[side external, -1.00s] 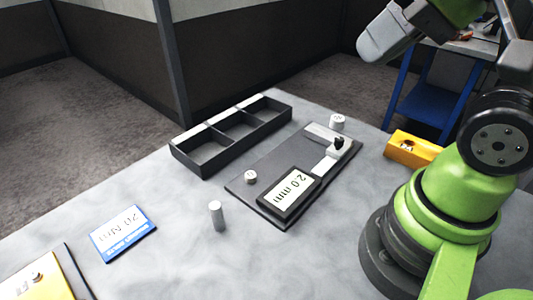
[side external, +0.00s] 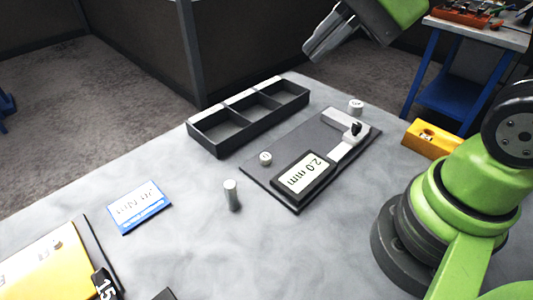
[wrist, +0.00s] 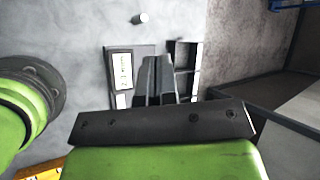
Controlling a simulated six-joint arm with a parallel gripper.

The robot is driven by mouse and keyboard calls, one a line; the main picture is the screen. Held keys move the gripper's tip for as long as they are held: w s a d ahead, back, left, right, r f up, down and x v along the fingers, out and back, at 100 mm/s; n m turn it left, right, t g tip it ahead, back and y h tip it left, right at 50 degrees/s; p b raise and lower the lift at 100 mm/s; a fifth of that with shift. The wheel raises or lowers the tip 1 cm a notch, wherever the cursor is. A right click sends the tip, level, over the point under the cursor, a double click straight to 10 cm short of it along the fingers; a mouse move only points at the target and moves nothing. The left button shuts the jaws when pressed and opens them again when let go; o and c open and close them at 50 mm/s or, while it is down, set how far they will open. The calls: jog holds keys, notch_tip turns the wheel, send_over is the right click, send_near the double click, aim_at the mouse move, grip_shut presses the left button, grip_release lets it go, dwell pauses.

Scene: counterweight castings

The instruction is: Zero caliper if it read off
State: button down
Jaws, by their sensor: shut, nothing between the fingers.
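The caliper (side external: 345,150) lies on a dark base plate (side external: 262,172) on the grey table. Its display (side external: 303,176) reads 2.0 mm in the side view; the display also shows in the wrist view (wrist: 125,71), where its digits are blurred. A small round white button (side external: 265,157) sits on the plate beside the display. My gripper (side external: 312,52) is shut and empty, high above the table, beyond the tray and the plate in the side view. In the wrist view my gripper's fingers (wrist: 158,62) are together, hiding part of the plate and caliper.
A black tray (side external: 222,146) with three compartments stands behind the plate. A metal cylinder (side external: 232,196) stands in front, near a blue-and-white card (side external: 139,208). A white cylinder (side external: 356,106) and a yellow block (side external: 432,138) are at the right. A yellow device (side external: 45,268) is front left.

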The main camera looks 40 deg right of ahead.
jog(key=w+f+m+y, duration=0.1)
jog(key=w+f+m, duration=0.1)
jog(key=w+m, duration=0.3)
jog(key=m+t+h, duration=0.2)
jog(key=m, duration=1.7)
send_over(267, 154)
notch_tip(267, 154, down, 13)
jog(key=shift+f, duration=0.15)
jog(key=shift+f, duration=4.4)
jog(key=shift+f, duration=0.4)
